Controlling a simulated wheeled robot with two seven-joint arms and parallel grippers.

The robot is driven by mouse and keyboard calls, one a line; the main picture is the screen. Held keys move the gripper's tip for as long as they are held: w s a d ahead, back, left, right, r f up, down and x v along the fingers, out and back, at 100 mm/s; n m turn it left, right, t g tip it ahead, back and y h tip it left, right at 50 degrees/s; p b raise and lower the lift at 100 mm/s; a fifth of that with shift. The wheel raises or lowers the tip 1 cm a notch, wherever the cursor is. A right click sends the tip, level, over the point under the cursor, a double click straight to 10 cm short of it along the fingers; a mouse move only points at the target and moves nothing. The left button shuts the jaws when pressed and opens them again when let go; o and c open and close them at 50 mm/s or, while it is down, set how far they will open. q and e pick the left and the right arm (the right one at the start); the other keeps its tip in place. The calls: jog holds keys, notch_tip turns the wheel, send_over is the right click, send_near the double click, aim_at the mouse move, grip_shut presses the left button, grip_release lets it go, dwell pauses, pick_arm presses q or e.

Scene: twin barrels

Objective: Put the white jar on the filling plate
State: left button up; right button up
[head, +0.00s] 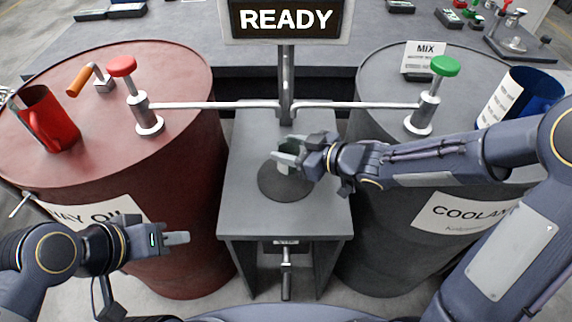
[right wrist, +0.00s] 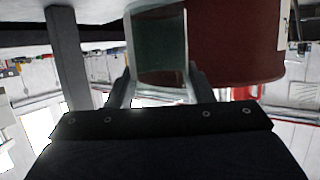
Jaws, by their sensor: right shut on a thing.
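My right gripper (head: 287,158) is over the grey stand between the two barrels, above the dark round filling plate (head: 284,187). In the right wrist view a pale jar-like thing (right wrist: 158,45) with a grey-green face sits between the fingers, and the gripper is shut on it. In the head view the fingers and wrist hide most of it, and I cannot tell whether it touches the plate. My left gripper (head: 177,239) is at the lower left, in front of the red barrel, with nothing seen in it; its finger gap is not clear.
The red barrel (head: 185,190) carries a red mug (head: 50,120) and a red-knobbed tap (head: 122,68). The grey barrel (head: 385,190) carries a green-knobbed tap (head: 445,67), a MIX card (head: 422,57) and a blue mug (head: 535,88). A READY sign (head: 286,20) stands behind the plate.

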jog(key=shift+w+a+f, duration=0.1)
jog(key=shift+a+f, duration=0.1)
jog(key=shift+f, duration=0.05)
jog(key=f, duration=0.1)
jog(key=f+b, duration=0.1)
jog(key=f, duration=0.1)
jog(key=shift+w+a+f+b, duration=0.2)
jog(key=shift+w+a+b, duration=0.1)
jog(key=shift+b, duration=0.1)
jog(key=shift+s+f, duration=0.1)
jog(key=shift+f, duration=0.05)
jog(key=shift+f, duration=0.3)
jog(key=o, duration=1.1)
jog(key=shift+r, duration=0.1)
